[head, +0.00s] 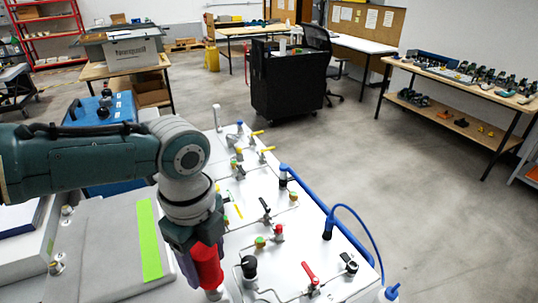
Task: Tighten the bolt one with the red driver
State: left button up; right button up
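My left arm reaches in from the left, and its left gripper (195,262) points down over the near left part of the white analyser panel (240,205). It is shut on the red driver (208,266), a thick red cylinder held nearly upright between the dark fingers. A small pale metal part (214,293) shows right below the driver. I cannot tell whether the driver touches it. I cannot single out bolt one; the gripper and driver cover that area. My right gripper is not in view.
The panel carries a red-handled valve (310,273), a black knob (249,267), yellow-handled valves (266,150) and thin pipes. A blue hose (362,222) loops at its right edge. A grey cover with a green strip (149,240) lies left of the gripper. Open floor lies right.

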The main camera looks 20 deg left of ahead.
aim_at(203, 248)
pick_arm(q)
jog(key=shift+o, duration=0.6)
jog(key=shift+d, duration=0.1)
grip_shut()
dwell(0.6)
jog(key=shift+r, duration=0.1)
dwell(0.8)
jog(key=shift+r+p, duration=2.95)
jog(key=shift+p, duration=0.05)
